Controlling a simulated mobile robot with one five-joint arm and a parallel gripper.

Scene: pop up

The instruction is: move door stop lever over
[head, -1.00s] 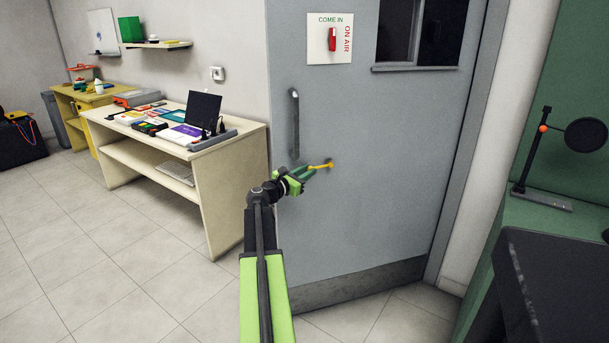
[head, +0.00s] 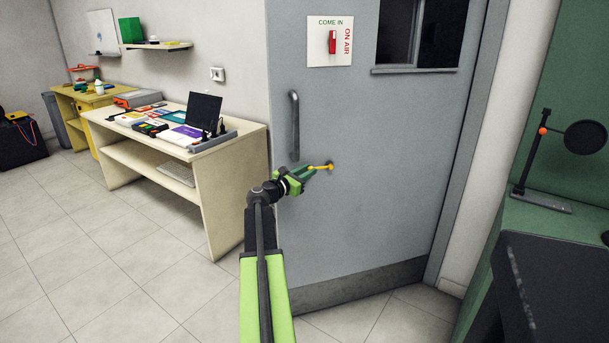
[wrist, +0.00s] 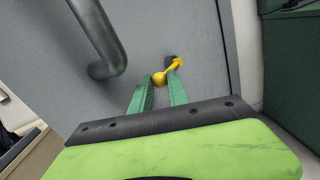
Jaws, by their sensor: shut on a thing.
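The door stop lever (head: 322,167) is a small yellow lever on a dark mount on the grey door (head: 390,130). In the head view it points left from its mount. In the wrist view the lever (wrist: 174,67) runs from the mount down to a round knob between my green fingertips. My gripper (head: 312,170) is shut on the lever's knob; it also shows in the wrist view (wrist: 160,82). The fingers partly hide the knob.
A grey vertical door handle (head: 294,125) stands just left of and above my gripper. A red switch (head: 332,40) sits higher on the door. A wooden desk (head: 235,140) stands left; a green counter (head: 540,235) is right. Floor between is clear.

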